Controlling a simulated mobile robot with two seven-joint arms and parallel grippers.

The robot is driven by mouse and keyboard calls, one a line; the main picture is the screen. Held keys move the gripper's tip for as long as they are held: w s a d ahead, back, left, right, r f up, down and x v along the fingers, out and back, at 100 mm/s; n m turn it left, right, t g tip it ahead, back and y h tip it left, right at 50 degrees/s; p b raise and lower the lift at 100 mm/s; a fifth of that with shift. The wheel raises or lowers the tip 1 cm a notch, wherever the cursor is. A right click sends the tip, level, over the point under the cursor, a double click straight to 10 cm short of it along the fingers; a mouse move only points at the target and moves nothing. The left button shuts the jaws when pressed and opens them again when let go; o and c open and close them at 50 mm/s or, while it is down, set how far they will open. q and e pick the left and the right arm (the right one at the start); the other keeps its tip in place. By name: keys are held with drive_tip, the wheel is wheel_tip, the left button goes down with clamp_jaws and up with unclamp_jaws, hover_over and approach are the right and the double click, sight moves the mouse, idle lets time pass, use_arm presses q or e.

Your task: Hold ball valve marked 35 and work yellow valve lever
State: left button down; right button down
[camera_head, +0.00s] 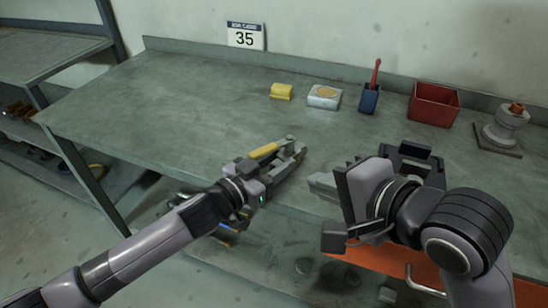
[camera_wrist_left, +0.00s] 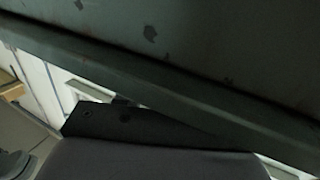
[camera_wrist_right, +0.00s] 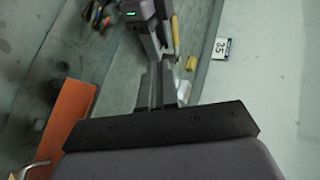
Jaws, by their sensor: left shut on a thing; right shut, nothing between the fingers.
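The ball valve (camera_head: 290,143) is a small metal body with a yellow lever (camera_head: 264,151), low over the workbench near its front edge. My left gripper (camera_head: 295,160) is shut on the valve, and its fingers hide part of the body. The lever lies along the left gripper, pointing back toward the wrist; it also shows in the right wrist view (camera_wrist_right: 175,31). My right gripper (camera_head: 318,184) is shut and empty, to the right of the valve and apart from it. The sign marked 35 (camera_head: 245,37) stands at the bench's back edge. The left wrist view shows no valve.
On the workbench (camera_head: 180,100) stand a yellow block (camera_head: 282,91), a white box (camera_head: 324,97), a blue holder (camera_head: 369,99) with a red-handled tool, a red bin (camera_head: 434,104) and a grey flanged part (camera_head: 503,129). The bench's left part is clear.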

approach(262, 156)
drive_tip(key=w+a+f, duration=0.2)
drive_tip(key=w+f, duration=0.1)
drive_tip(key=shift+w+f, duration=0.25)
drive_tip(key=shift+f, duration=0.05)
drive_tip(key=shift+w+a, duration=0.55)
drive_tip(key=shift+a, duration=0.15)
drive_tip(key=shift+w+a, duration=0.2)
drive_tip(key=shift+a, duration=0.15)
idle(0.3)
drive_tip(key=shift+d+f, duration=0.1)
drive_tip(key=shift+d, duration=0.1)
